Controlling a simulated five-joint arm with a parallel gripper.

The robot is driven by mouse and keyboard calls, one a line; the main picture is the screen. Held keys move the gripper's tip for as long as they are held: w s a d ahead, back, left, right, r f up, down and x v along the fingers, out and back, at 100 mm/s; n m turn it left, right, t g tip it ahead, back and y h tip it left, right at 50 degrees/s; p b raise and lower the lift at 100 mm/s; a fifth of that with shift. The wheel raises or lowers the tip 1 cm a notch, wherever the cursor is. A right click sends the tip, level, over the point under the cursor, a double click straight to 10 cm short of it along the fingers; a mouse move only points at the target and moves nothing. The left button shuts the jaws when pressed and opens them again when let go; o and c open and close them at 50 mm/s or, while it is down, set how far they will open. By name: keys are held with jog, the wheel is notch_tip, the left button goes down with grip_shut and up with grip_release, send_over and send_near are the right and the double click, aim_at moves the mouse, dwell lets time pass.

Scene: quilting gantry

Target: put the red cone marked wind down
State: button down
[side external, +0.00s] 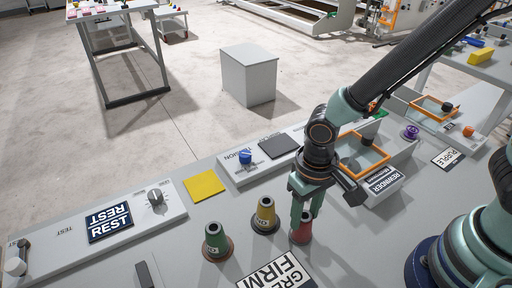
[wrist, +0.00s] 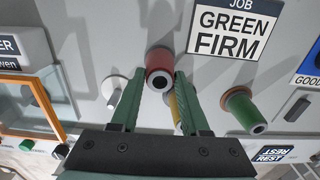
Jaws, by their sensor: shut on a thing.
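My gripper (side external: 303,214) points down and is shut on the red cone (side external: 301,235) at the front of the table. In the wrist view the red cone (wrist: 159,60) sits between the tips of my gripper (wrist: 159,76), with its dark top hole facing the camera. I cannot read any mark on it. It looks upright, and I cannot tell whether its base touches the table. The yellow cone (side external: 265,215) stands just left of it, and the green cone (side external: 215,241) stands further left.
A card reading GREEN FIRM (side external: 278,272) lies in front of the cones. A yellow square (side external: 204,186), a panel with a blue knob (side external: 246,157) and an orange-rimmed tray (side external: 386,158) lie behind. A REST card (side external: 110,223) is at left. A pale cone shape (wrist: 113,88) shows in the wrist view.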

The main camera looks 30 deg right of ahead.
aim_at(305, 215)
jog(key=shift+f, duration=0.1)
jog(key=shift+c, duration=2)
grip_release()
notch_tip(305, 215, up, 12)
jog(key=w+d+r+t, duration=0.2)
jog(key=w+d+r, duration=0.1)
jog(key=d, duration=0.5)
jog(key=shift+d+r+t+y, duration=0.3)
jog(key=shift+d+r+y, duration=0.1)
jog(key=shift+r, duration=0.45)
jog(key=shift+o, duration=0.6)
jog(key=d+r+t, duration=0.2)
jog(key=d+r, duration=0.1)
jog(key=d, duration=0.5)
jog(key=shift+t+h, duration=0.4)
jog(key=shift+o, duration=0.5)
jog(key=shift+d+r, duration=0.1)
jog(key=shift+d, duration=0.3)
